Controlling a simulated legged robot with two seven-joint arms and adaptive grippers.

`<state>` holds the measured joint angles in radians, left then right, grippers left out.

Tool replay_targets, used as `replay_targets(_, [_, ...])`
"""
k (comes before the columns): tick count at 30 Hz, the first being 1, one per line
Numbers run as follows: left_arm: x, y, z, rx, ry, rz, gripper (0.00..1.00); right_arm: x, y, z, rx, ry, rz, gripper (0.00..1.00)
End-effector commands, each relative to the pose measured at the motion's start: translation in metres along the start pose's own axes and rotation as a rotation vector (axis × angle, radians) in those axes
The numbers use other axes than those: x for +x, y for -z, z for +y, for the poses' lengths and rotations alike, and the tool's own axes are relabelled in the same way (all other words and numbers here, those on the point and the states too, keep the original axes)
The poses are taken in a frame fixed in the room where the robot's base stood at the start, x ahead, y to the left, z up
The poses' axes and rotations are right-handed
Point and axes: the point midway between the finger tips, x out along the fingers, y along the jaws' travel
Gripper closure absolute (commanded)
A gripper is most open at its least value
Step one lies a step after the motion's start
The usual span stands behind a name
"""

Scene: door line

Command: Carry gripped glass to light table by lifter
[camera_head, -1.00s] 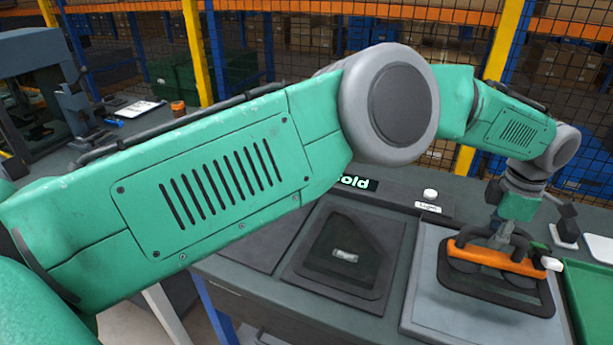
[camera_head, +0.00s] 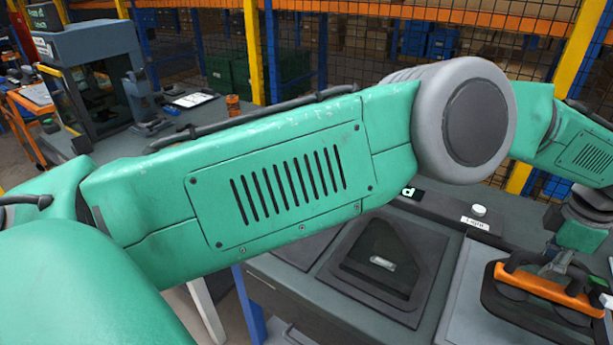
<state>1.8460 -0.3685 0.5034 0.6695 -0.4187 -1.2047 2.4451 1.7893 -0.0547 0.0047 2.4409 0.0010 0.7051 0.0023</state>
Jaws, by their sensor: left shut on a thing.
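My left arm crosses the head view from the left. Its gripper (camera_head: 556,262) is at the right, shut on the suction lifter (camera_head: 545,286), which has an orange bar handle. Under the lifter is a dark-edged glass pane (camera_head: 530,318), partly cut off by the picture's right edge. Lifter and glass are over the pale light table panel (camera_head: 468,310). I cannot tell whether the glass touches the panel. A label (camera_head: 475,223) and a white knob (camera_head: 479,210) are behind the panel. My right gripper is out of view.
A dark recessed tray (camera_head: 375,295) with a small clear piece is left of the panel. Further left are a grey machine (camera_head: 98,75), a clipboard (camera_head: 195,99) and an orange jar (camera_head: 233,105). A mesh fence (camera_head: 350,50) stands behind the bench.

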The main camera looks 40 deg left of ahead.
Motion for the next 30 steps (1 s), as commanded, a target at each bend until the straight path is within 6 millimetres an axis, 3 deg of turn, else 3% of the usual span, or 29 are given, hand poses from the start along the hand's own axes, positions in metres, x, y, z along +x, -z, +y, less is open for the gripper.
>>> replay_targets(21, [0.040, -0.001, 0.001, -0.001, -0.004, -0.002, 1.00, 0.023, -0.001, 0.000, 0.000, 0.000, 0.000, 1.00])
replay_targets(30, [0.041, 0.000, 0.002, -0.001, -0.004, -0.004, 1.00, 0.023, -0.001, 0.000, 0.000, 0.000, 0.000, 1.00])
